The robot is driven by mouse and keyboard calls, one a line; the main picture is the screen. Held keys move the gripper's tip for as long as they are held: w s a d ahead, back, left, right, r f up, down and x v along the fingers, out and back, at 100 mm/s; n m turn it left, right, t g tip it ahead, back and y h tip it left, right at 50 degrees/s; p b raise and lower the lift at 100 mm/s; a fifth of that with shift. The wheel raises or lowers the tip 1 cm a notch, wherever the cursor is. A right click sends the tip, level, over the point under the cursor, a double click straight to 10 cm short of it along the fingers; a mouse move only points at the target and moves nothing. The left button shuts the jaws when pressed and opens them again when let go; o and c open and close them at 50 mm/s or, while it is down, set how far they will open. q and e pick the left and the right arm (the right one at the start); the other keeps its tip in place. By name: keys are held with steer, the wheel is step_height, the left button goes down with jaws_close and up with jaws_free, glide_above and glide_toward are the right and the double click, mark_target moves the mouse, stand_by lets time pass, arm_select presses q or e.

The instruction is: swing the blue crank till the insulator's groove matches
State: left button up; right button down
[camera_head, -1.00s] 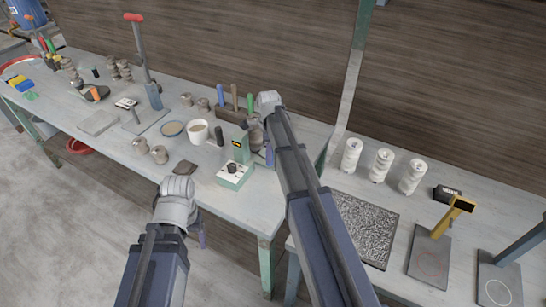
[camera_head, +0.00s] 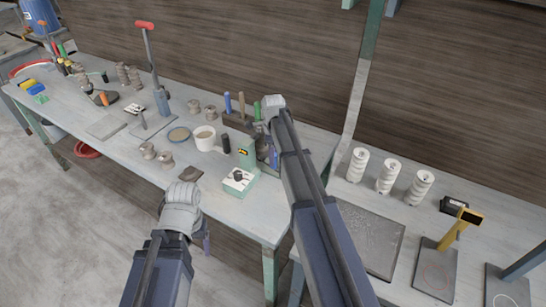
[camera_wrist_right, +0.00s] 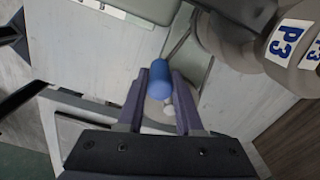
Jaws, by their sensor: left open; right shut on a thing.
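In the right wrist view, the blue crank's handle (camera_wrist_right: 158,76) stands between the purple fingers of my right gripper (camera_wrist_right: 160,92), which is shut on it. A grey crank arm and a round pale part lie below it. A grey-brown rounded insulator (camera_wrist_right: 235,45) with P3 labels fills the upper right; its groove cannot be matched against anything from here. In the head view, my right gripper (camera_head: 273,157) is mostly hidden by its own arm, beside a green stand (camera_head: 246,152) with a small display. My left gripper (camera_head: 206,238) is open and empty at the bench's front edge, largely hidden by its wrist.
A green-sided box with a black knob (camera_head: 238,181) sits near the bench's front edge. A white mug (camera_head: 204,138) and small brown pieces stand to its left. Several tools fill a rack behind. White insulators (camera_head: 388,177) stand on the right-hand table.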

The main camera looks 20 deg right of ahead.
steer(key=shift+d, duration=0.15)
steer(key=c, duration=0.6)
jaws_free()
steer(key=shift+r, duration=0.1)
step_height(320, 180, up, 8)
steer(key=p, duration=0.8)
steer(key=shift+f, duration=0.2)
